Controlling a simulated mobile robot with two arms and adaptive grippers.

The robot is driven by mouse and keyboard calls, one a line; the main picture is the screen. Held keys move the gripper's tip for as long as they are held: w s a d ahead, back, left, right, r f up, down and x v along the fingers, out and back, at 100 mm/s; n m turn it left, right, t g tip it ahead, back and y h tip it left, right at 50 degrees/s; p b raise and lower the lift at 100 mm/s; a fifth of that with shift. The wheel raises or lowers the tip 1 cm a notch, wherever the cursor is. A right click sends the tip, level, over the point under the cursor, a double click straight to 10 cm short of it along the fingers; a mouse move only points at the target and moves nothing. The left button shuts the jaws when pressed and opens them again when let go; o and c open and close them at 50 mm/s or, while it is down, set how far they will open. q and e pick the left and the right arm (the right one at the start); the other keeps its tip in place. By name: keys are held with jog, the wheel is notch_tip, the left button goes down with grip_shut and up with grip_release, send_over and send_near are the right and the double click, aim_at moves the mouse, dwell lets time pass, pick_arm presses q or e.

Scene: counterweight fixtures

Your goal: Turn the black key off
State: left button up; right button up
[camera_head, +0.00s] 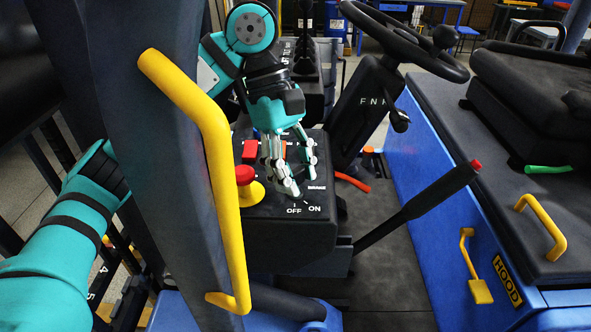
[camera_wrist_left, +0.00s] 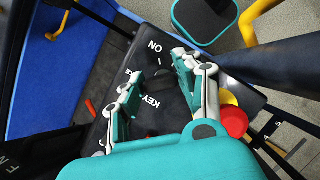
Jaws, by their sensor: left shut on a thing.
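My left gripper (camera_head: 294,190) comes down onto the top of the black control console (camera_head: 262,228), over the key area beside the ON and OFF marks. Its fingers are closed on the black key, which is mostly hidden behind them in the head view. In the left wrist view, the gripper (camera_wrist_left: 160,66) has a finger on each side of the dark key (camera_wrist_left: 165,88), near the KEY and ON lettering. Which mark the key points to is hard to tell. My right gripper is not in view.
A red mushroom button (camera_head: 244,174) on a yellow base and a red switch (camera_head: 250,151) sit left of the gripper. A yellow handrail (camera_head: 216,165) on a dark post stands at front left. A steering wheel (camera_head: 405,45) and a black lever (camera_head: 418,207) are to the right.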

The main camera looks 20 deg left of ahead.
pick_arm(q)
jog(key=n+b, duration=0.1)
jog(key=n, duration=0.1)
jog(key=n+t+b, duration=0.1)
jog(key=b, duration=0.1)
jog(key=shift+f+n+t+h, duration=0.15)
jog(key=shift+n+t+h, duration=0.15)
jog(key=shift+n, duration=0.1)
jog(key=n+t+b, duration=0.1)
jog(key=n+b, duration=0.1)
jog(key=n, duration=0.1)
jog(key=shift+n+t+b, duration=0.4)
jog(key=shift+n, duration=0.5)
jog(key=shift+r, duration=0.2)
jog(key=o, duration=1.1)
jog(key=shift+o, duration=0.2)
jog(key=v, duration=1.2)
jog(key=shift+d, duration=0.2)
